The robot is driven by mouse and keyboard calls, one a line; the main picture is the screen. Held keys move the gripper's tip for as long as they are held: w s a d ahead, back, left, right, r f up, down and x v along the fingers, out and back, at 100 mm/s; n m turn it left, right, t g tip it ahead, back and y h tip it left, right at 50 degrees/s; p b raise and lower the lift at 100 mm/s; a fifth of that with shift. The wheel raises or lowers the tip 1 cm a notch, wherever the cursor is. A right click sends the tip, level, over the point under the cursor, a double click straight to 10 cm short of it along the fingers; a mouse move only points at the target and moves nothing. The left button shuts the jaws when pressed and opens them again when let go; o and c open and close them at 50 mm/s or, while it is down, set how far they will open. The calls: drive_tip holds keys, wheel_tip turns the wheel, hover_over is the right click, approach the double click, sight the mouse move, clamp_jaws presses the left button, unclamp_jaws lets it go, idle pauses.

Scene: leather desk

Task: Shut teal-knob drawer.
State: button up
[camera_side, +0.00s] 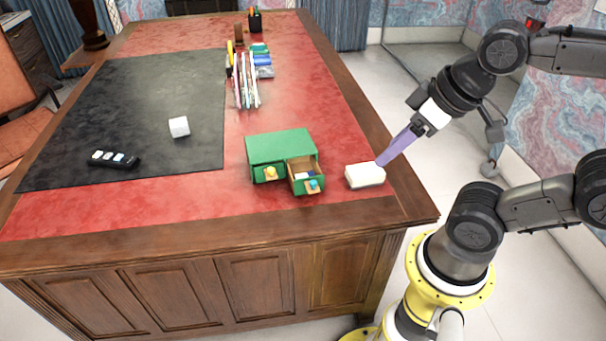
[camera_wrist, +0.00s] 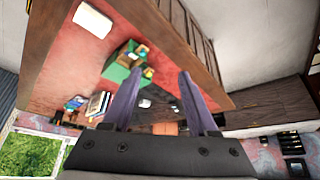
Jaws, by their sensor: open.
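A small green drawer cabinet (camera_side: 278,146) stands on the red part of the desk. Its right-hand drawer, with the teal knob (camera_side: 314,184), is pulled out, and small blue and white things show inside. Its left-hand drawer, with the yellow knob (camera_side: 271,173), looks shut or nearly so. In the wrist view the cabinet (camera_wrist: 117,72) shows beyond the fingers. My gripper (camera_side: 383,161) has purple fingers and points down to the right of the cabinet, at the white block. In the wrist view my gripper (camera_wrist: 159,74) is open, with nothing between its fingers.
A white block (camera_side: 365,175) lies right of the open drawer, by my fingertips; whether they touch is unclear. It also shows in the wrist view (camera_wrist: 92,20). A white cube (camera_side: 179,127) and a black remote-like tray (camera_side: 114,159) lie on the dark mat. Pens and books stand farther back.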

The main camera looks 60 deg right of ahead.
drive_tip(key=shift+w+n, duration=0.1)
drive_tip(key=shift+n, duration=0.6)
drive_tip(key=c, duration=0.5)
drive_tip(key=w+n, duration=0.1)
drive_tip(key=n, duration=0.3)
drive_tip(key=w+d+r+n, duration=0.1)
drive_tip(key=n, duration=0.1)
drive_tip(key=shift+w+d+n+h, duration=0.1)
drive_tip(key=shift+w+n+h, duration=0.2)
drive_tip(key=shift+w+h, duration=0.1)
clamp_jaws()
drive_tip(key=w+f+n, duration=0.2)
drive_tip(key=w+n, duration=0.3)
drive_tip(key=n, duration=0.4)
drive_tip(key=n+g+h, duration=0.2)
drive_tip(key=n+g, duration=0.2)
drive_tip(key=n, duration=0.4)
approach(313, 184)
drive_tip(key=s+a+r, duration=0.1)
drive_tip(key=s+a, duration=0.3)
drive_tip(key=x, duration=0.9)
drive_tip(key=shift+w+a, duration=0.15)
drive_tip(key=shift+a, duration=0.25)
drive_tip(key=shift+w+d+f+y, duration=0.1)
drive_tip(key=shift+w+d+y, duration=0.2)
drive_tip(key=shift+w+d, duration=0.95)
drive_tip(key=shift+d, duration=0.4)
